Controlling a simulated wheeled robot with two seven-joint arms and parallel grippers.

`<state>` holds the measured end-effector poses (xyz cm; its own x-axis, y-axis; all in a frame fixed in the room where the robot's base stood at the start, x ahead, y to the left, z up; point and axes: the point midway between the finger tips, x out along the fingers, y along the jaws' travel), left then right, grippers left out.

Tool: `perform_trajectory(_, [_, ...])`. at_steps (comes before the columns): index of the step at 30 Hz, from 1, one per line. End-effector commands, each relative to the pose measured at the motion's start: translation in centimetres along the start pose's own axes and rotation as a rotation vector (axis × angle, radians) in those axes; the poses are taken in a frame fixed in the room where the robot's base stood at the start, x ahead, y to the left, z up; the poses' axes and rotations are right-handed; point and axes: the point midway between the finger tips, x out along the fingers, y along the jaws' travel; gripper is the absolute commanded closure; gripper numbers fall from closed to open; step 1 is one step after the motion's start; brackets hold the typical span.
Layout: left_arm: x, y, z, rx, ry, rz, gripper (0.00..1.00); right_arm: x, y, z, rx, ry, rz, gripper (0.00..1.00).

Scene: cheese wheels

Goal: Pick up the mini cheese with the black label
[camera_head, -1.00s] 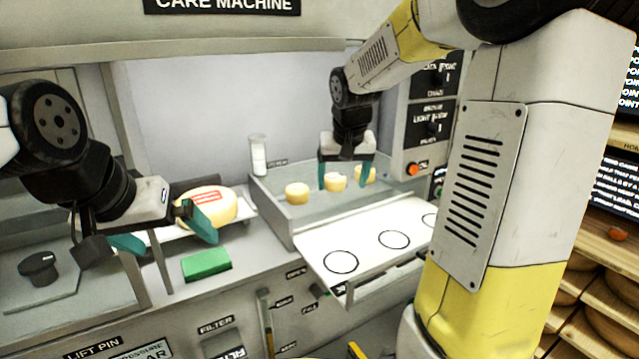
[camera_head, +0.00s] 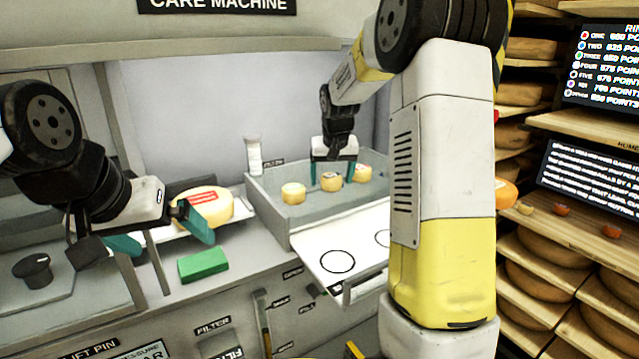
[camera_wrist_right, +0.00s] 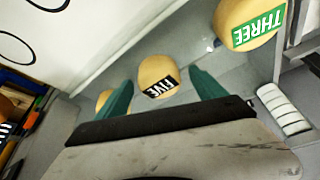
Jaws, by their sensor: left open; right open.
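Three mini cheeses sit in the grey tray (camera_head: 350,208). The middle one (camera_head: 331,184) bears a black label reading FIVE, clear in the right wrist view (camera_wrist_right: 157,68). My right gripper (camera_head: 332,181) is open, pointing down, with its teal fingers on either side of this cheese; contact cannot be told. The left mini cheese (camera_head: 293,193) has a green THREE label in the right wrist view (camera_wrist_right: 240,15). The right mini cheese (camera_head: 361,173) is partly hidden behind a finger in the wrist view. My left gripper (camera_head: 165,236) is open and empty, over the counter at left.
A larger cheese with a red label (camera_head: 207,207) lies behind my left gripper. A green block (camera_head: 203,265) is on the counter. A white canister (camera_head: 253,155) stands by the tray's back left. A white circle-marked panel (camera_head: 318,243) lies before the tray. Shelves of cheese wheels (camera_head: 535,270) are at right.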

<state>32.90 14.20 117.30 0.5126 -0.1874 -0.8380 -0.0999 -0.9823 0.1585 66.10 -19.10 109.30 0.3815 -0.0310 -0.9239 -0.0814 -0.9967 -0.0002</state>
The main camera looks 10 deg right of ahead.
Motion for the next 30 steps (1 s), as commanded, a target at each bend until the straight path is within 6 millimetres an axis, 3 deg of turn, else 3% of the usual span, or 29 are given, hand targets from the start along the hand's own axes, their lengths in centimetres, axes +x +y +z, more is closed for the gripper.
perform_trajectory(7, [0.0,0.0,0.0,0.000,0.000,0.000,0.00,0.1,0.0,0.0,0.000,0.000,0.000,0.22])
perform_trajectory(15, [0.0,0.0,0.0,0.000,0.000,0.000,0.00,0.1,0.0,0.0,0.000,0.000,0.000,0.75])
perform_trajectory(18, [0.0,0.0,0.0,0.000,0.000,0.000,0.00,0.1,0.0,0.0,0.000,0.001,0.000,0.91])
perform_trajectory(30, [0.0,0.0,0.0,0.000,0.000,0.000,0.00,-0.8,0.0,-0.4,0.000,0.003,0.000,0.91])
